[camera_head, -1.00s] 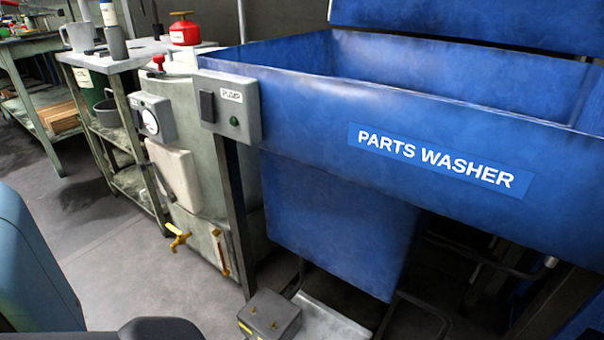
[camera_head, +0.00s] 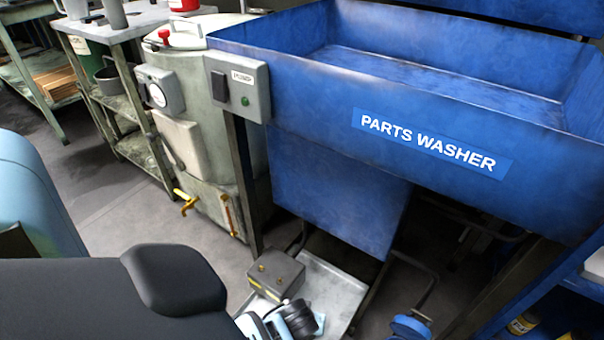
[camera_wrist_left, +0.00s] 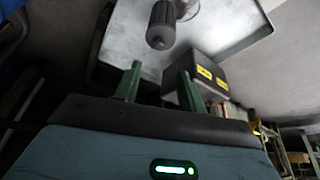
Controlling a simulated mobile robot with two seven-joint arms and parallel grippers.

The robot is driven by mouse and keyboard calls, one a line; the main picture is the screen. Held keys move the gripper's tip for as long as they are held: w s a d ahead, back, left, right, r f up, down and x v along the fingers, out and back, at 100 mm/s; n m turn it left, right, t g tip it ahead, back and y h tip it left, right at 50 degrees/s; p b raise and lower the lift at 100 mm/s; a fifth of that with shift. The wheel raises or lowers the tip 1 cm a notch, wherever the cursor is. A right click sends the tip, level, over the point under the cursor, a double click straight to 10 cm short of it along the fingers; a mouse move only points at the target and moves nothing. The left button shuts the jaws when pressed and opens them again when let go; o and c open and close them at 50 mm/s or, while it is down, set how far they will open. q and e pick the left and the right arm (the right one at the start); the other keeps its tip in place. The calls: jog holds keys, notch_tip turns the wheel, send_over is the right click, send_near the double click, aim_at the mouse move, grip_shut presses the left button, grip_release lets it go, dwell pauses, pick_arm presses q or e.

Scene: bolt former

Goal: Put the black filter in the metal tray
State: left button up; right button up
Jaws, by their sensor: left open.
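A dark cylinder that looks like the black filter (camera_wrist_left: 161,28) shows at the top of the left wrist view. It is ahead of my left gripper (camera_wrist_left: 160,68), roughly in line with the gap between its green fingers. The fingers are apart with nothing between them. The metal tray (camera_wrist_left: 246,18) shows behind the filter; I cannot tell whether the filter touches it. In the head view the tray (camera_head: 342,290) is on the floor below the parts washer. My left arm covers the lower left there, and the filter is not clearly seen. My right gripper is not in view.
A dark box (camera_head: 277,274) with yellow labels is at the tray's left side. The blue parts washer (camera_head: 430,95) overhangs the tray area. A grey drum (camera_head: 205,120) with a yellow tap (camera_head: 186,202) stands to the left. A blue round object (camera_head: 410,326) is at the lower right.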

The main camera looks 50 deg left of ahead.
pick_arm(q)
jog(key=shift+p+v, duration=0.4)
jog(key=shift+v, duration=0.8)
jog(key=s+d+f+m+h, duration=0.1)
jog(key=s+d+f+m, duration=0.15)
jog(key=s, duration=0.85)
jog(key=s+d+r+m+h, duration=0.1)
jog(key=s+r+m, duration=0.2)
jog(key=s, duration=0.8)
jog(key=s+d+r+m+t+h, duration=0.1)
jog(key=s+r, duration=0.5)
jog(key=s, duration=0.6)
jog(key=d+m+h, duration=0.1)
jog(key=m, duration=0.1)
jog(key=shift+m, duration=0.35)
